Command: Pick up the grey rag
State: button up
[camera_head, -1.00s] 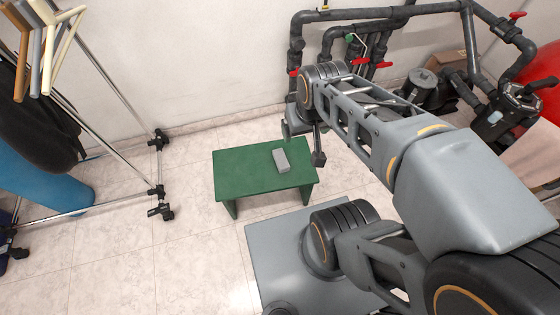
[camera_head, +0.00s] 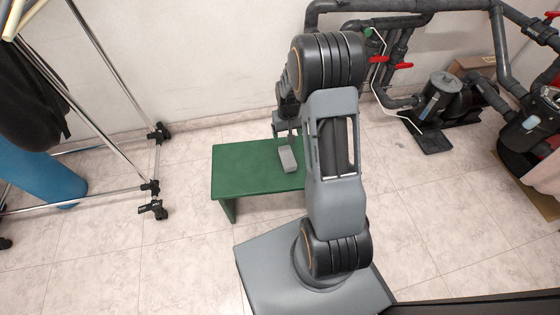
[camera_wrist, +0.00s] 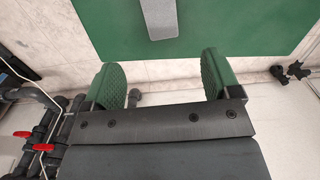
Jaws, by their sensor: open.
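The grey rag (camera_head: 288,160) is a small flat grey block shape lying on the green bench (camera_head: 240,178), toward its right side. In the wrist view the rag (camera_wrist: 160,18) shows at the top, partly cut off by the frame edge, on the green top (camera_wrist: 250,30). My gripper (camera_head: 287,140) is near the rag's far end in the head view, partly hidden by my arm. In the wrist view my gripper (camera_wrist: 162,78) has its two green pads wide apart, with nothing between them. The rag lies ahead of the gap between the pads.
A metal clothes rack (camera_head: 152,186) with wheels stands at the left. Dark pipes with red valves (camera_head: 404,66) and a pump (camera_head: 442,98) stand at the right by the wall. Tiled floor (camera_head: 110,250) is clear left of the bench.

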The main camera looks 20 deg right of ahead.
jog(key=b, duration=0.3)
send_over(286, 152)
jog(key=f, duration=0.7)
jog(key=shift+d, duration=0.25)
jog(key=shift+a+f+b, duration=0.15)
jog(key=shift+f+b, duration=0.65)
jog(key=shift+f, duration=0.8)
jog(key=shift+a+f+b, duration=0.1)
jog(key=shift+f+b, duration=0.65)
jog(key=shift+f, duration=0.85)
jog(key=shift+r, duration=0.1)
jog(key=c, duration=1)
jog(key=shift+r, duration=0.1)
